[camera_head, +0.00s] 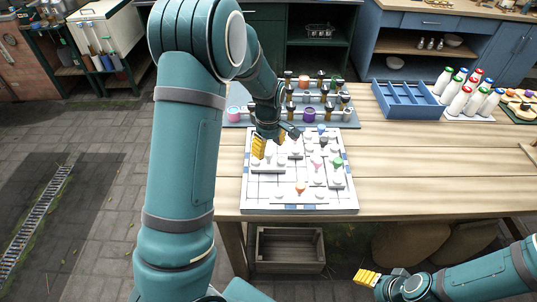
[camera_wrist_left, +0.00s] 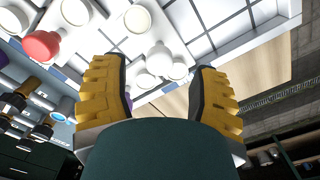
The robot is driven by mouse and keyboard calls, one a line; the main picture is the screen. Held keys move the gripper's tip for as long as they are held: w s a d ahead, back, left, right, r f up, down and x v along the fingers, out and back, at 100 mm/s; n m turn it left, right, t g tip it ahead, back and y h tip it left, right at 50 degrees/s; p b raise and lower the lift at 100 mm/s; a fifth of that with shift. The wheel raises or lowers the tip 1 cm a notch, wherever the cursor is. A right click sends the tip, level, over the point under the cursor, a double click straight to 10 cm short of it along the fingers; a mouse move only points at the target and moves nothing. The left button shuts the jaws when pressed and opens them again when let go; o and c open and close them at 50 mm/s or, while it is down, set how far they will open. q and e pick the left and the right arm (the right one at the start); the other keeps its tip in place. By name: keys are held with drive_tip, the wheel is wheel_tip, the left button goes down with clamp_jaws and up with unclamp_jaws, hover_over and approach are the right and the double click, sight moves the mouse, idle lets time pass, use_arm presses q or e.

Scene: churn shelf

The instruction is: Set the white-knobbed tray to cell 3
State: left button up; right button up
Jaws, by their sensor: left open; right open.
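The white board (camera_head: 300,197) with a dark grid lies on the wooden table; on it stand pale trays with coloured knobs. A white-knobbed tray (camera_head: 268,165) is near the board's left side, just below my left gripper (camera_head: 270,146). Which white knob is the task's one, and which cell is 3, I cannot tell. In the left wrist view a white knob (camera_wrist_left: 159,60) shows between the open yellow fingertips, apart from them, and a red-looking knob (camera_wrist_left: 41,45) is at the left. My right gripper (camera_head: 384,274) is open and empty, low at the table's front.
Behind the board is a blue-grey rack (camera_head: 345,118) with dark-topped items. A blue divided tray (camera_head: 407,102) and white bottles (camera_head: 468,97) stand to the right. The table right of the board is bare.

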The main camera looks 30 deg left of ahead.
sight(268, 152)
use_arm(q)
drive_tip(key=shift+f, duration=1.5)
clamp_jaws()
drive_tip(key=w+d, duration=0.2)
drive_tip(key=d, duration=0.1)
drive_tip(key=w+d+p, duration=0.1)
drive_tip(key=d, duration=0.1)
drive_tip(key=shift+w+d, duration=0.1)
drive_tip(key=shift+w, duration=0.05)
unclamp_jaws()
drive_tip(key=shift+r, duration=0.1)
